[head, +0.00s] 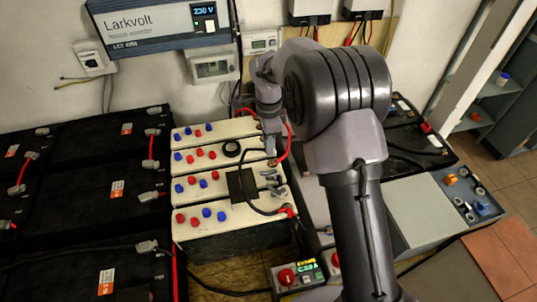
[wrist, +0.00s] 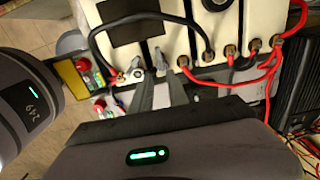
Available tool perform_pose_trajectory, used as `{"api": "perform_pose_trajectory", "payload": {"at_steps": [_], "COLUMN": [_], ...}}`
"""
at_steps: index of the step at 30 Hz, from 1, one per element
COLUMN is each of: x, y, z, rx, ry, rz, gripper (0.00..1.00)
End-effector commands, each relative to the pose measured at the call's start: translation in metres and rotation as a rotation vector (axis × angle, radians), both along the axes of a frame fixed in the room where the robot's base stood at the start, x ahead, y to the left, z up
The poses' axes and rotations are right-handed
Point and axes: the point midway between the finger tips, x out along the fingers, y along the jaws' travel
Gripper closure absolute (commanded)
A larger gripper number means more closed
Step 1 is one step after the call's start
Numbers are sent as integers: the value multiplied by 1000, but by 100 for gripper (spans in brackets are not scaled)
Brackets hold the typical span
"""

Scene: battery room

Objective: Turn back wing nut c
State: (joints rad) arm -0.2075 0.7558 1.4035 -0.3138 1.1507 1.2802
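My gripper (wrist: 153,80) reaches over the front ends of the cream batteries in the wrist view. Its two grey fingers are apart, with a gap between them. Grey metal fittings (head: 272,186) at the right end of the cream batteries look like wing nuts in the head view. I cannot read which nut is c, and the fingers partly hide the nearest fittings. No nut is clearly between the fingertips.
Red cables (wrist: 270,70) run from copper terminals at the right in the wrist view. Black batteries (head: 100,190) fill the left.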

Motion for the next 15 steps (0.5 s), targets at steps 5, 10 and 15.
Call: {"api": "perform_pose_trajectory", "payload": {"at_steps": [5, 10, 15], "x": [0, 0, 0], "y": [0, 0, 0], "z": [41, 52, 51], "rx": [0, 0, 0], "ry": [-1, 0, 0], "rz": [-1, 0, 0], "gripper": [80, 80, 80]}}
